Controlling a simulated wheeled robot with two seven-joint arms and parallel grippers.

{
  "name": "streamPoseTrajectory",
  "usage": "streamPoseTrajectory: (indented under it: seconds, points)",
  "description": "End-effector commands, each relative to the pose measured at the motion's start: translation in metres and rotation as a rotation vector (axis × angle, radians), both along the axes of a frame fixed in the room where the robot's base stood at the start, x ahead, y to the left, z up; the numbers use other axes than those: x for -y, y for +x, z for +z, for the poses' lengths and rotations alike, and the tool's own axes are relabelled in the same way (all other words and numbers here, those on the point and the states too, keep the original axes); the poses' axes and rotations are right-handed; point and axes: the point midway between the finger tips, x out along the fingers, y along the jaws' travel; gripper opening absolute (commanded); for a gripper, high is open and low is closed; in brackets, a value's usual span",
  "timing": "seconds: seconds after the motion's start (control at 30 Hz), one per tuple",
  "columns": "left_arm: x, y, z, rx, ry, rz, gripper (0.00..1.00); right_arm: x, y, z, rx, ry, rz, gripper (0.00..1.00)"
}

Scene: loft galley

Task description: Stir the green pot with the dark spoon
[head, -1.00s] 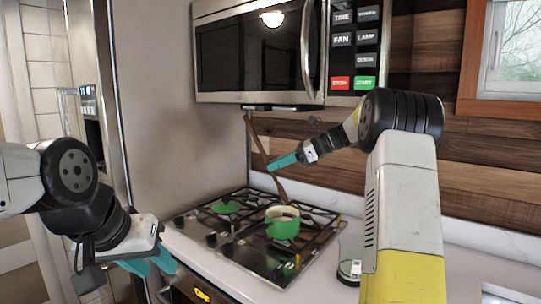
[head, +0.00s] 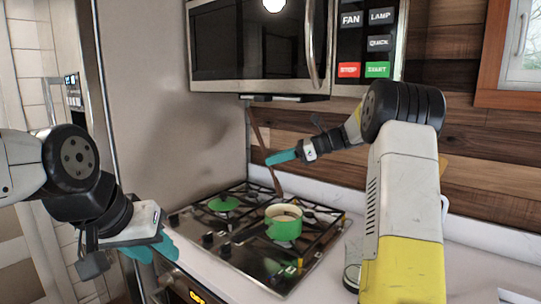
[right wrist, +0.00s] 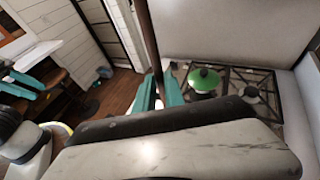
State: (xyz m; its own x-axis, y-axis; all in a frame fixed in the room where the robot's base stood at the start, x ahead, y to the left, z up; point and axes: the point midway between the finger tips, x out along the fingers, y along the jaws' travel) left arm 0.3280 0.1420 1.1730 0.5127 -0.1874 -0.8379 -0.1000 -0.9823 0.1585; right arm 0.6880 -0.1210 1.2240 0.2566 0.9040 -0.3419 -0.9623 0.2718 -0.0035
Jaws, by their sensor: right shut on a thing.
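My right gripper (head: 281,157) is shut on the spoon's handle; the right wrist view shows the spoon (right wrist: 150,40) between the teal fingers (right wrist: 160,92). Whether the spoon's tip is over the pot's opening I cannot tell. My left gripper (head: 155,249) is low at the left, empty, its fingers apart in the right wrist view (right wrist: 25,83).
A green lid (head: 224,203) lies on the back left of the black cooktop (head: 262,270). A microwave (head: 258,45) hangs above the cooktop, close over the spoon's upper end. A grey panel (head: 165,110) stands to the left. White counter (head: 335,268) lies to the right.

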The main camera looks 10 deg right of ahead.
Motion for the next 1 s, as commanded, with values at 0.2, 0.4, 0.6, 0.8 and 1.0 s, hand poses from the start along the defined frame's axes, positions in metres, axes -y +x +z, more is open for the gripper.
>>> streamPoseTrajectory:
  seconds: [0.2, 0.4, 0.6, 0.8, 1.0]
  points:
    - [0.0, 0.0, 0.0, 0.0, 0.0, 0.0, 0.36, -0.009, 0.002, -0.019, -0.002, 0.002, 0.0, 0.0]
    - [0.0, 0.0, 0.0, 0.0, 0.0, 0.0, 0.36, -0.016, 0.004, -0.035, -0.002, 0.001, 0.0, 0.0]
    - [0.0, 0.0, 0.0, 0.0, 0.0, 0.0, 0.36, -0.013, 0.004, -0.052, -0.002, 0.001, -0.001, 0.0]
    - [0.0, 0.0, 0.0, 0.0, 0.0, 0.0, 0.36, -0.007, 0.002, -0.069, -0.002, 0.001, -0.001, 0.0]
    - [0.0, 0.0, 0.0, 0.0, 0.0, 0.0, 0.36, -0.001, 0.0, -0.086, -0.002, 0.002, 0.0, 0.0]
